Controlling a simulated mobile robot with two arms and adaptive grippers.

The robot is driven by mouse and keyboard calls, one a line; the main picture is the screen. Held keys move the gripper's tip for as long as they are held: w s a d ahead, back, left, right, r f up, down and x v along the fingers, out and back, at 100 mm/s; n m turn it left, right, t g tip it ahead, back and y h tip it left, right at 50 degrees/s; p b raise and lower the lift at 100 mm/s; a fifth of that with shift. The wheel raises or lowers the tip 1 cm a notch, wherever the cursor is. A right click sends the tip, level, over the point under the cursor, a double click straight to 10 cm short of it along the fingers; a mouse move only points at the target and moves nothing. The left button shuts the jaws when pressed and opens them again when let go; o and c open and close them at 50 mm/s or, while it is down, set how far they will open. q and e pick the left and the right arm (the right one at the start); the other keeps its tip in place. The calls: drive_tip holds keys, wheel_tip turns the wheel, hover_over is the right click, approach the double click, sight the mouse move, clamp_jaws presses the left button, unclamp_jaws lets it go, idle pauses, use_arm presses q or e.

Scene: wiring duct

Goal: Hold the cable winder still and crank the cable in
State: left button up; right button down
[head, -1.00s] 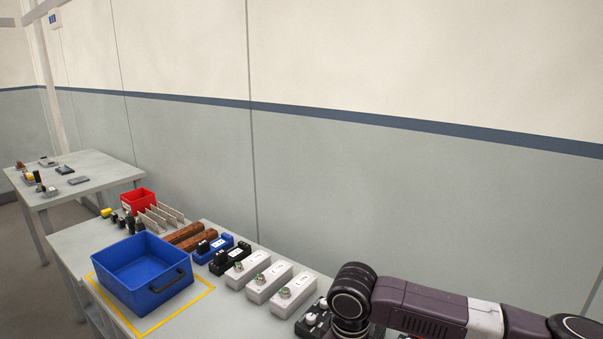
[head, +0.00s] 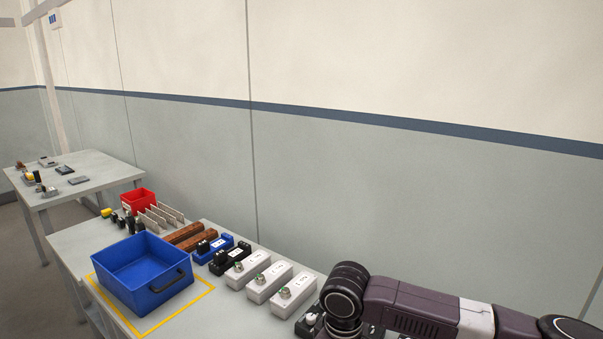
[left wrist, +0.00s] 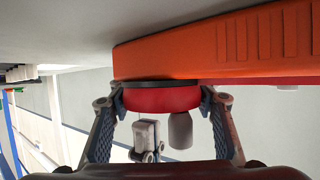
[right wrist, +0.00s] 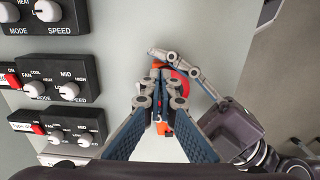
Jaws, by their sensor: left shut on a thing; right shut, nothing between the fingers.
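The cable winder shows in the left wrist view as a red drum (left wrist: 165,98) with a dark rim against an orange body (left wrist: 210,50). My left gripper (left wrist: 162,100) has its fingers on both sides of the drum, closed on it. A grey rounded knob (left wrist: 180,130) sticks out below the drum. In the right wrist view, the winder (right wrist: 180,85) is partly hidden behind my right gripper (right wrist: 155,85), which is shut and empty in front of it. I cannot tell whether the right fingers touch the winder. No cable is clearly visible. The head view shows neither gripper nor winder.
Black control boxes with white knobs (right wrist: 60,78) line the left of the right wrist view.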

drive_tip(key=shift+s+a, duration=0.2)
drive_tip(key=shift+s, duration=0.25)
idle(0.3)
drive_tip(key=shift+s+a, duration=0.2)
drive_tip(key=shift+s, duration=0.15)
drive_tip(key=shift+s+a, duration=0.3)
drive_tip(key=shift+s+a, duration=0.1)
drive_tip(key=shift+a, duration=0.1)
drive_tip(key=shift+s+d, duration=0.1)
drive_tip(key=shift+s, duration=0.05)
idle(0.4)
drive_tip(key=shift+s+d, duration=0.15)
drive_tip(key=shift+s, duration=0.05)
wheel_tip(320, 180, up, 6)
idle(0.4)
